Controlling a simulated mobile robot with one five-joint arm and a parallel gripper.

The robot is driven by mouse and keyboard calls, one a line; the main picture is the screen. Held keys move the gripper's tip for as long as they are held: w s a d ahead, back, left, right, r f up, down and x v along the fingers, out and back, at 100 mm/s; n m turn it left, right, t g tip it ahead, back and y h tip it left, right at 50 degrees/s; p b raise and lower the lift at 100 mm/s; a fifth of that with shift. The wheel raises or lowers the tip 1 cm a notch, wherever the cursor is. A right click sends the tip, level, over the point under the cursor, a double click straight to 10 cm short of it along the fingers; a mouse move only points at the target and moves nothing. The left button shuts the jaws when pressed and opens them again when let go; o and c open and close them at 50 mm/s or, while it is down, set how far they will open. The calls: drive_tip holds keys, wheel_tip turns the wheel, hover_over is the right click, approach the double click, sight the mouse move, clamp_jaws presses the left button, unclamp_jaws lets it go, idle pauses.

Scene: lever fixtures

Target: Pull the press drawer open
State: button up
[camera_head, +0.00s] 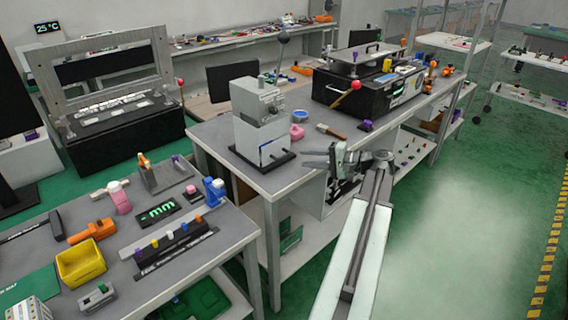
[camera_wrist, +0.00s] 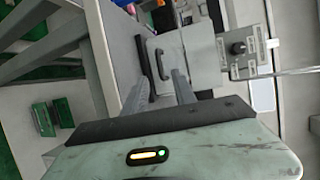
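The press (camera_head: 262,118) is a grey block-shaped machine standing on a black base near the front corner of the grey table. In the wrist view, a pale drawer front (camera_wrist: 170,46) carries a dark bar handle (camera_wrist: 162,65). I take this to be the press drawer; its front is not clear in the head view. My gripper (camera_head: 306,158) is at the table's front edge, just right of the press. In the wrist view my gripper (camera_wrist: 160,80) has its two fingers apart, with the handle showing between and beyond them. I cannot tell whether they touch it.
A grey block with a black knob (camera_wrist: 238,48) is right of the drawer front. A black box with a red-tipped lever (camera_head: 355,85) stands farther along the table. A yellow bin (camera_head: 81,262) is on the left bench. The green floor at right is clear.

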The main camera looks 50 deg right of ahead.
sight(285, 156)
drive_tip(key=b+x, duration=0.1)
drive_tip(key=x, duration=0.7)
drive_tip(key=shift+a+b, duration=0.1)
drive_tip(key=shift+b, duration=0.2)
clamp_jaws()
drive_tip(key=shift+s, duration=0.15)
idle(0.9)
